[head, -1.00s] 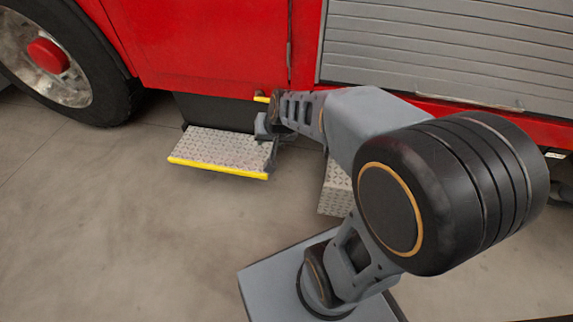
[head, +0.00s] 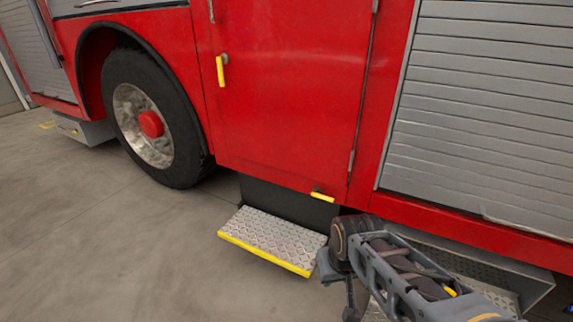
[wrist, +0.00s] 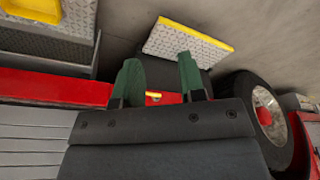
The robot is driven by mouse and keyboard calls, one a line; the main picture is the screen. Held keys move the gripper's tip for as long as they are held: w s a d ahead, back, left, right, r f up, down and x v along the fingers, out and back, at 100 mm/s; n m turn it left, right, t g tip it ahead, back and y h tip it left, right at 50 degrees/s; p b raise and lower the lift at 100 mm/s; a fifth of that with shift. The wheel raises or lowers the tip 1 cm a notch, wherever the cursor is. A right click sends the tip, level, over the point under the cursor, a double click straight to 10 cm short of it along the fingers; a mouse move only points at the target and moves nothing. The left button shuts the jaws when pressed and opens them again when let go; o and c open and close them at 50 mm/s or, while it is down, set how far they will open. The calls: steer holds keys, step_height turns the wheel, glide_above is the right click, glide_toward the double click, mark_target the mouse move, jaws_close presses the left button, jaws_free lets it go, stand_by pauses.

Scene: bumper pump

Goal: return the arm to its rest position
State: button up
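My arm (head: 405,270) reaches into the lower right of the head view, in front of the red truck's lower side. My gripper (wrist: 160,80) shows in the wrist view with its two green fingers spread apart and nothing between them that I can see held. In the head view the gripper end is small and dark, just right of the diamond-plate step (head: 272,238); whether it touches anything there I cannot tell. The step also shows beyond the fingers in the wrist view (wrist: 188,48).
The red truck door (head: 290,90) has a yellow upright handle (head: 220,71) and a small yellow handle (head: 322,196) near its bottom. A wheel (head: 150,120) stands to the left. A grey roller shutter (head: 480,110) is at right. The concrete floor (head: 120,260) at left is clear.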

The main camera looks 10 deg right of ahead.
step_height(320, 180, up, 35)
steer(key=t+p, duration=0.1)
steer(key=p, duration=3)
steer(key=shift+f+p, duration=0.2)
steer(key=shift+p, duration=0.1)
steer(key=shift+s, duration=0.1)
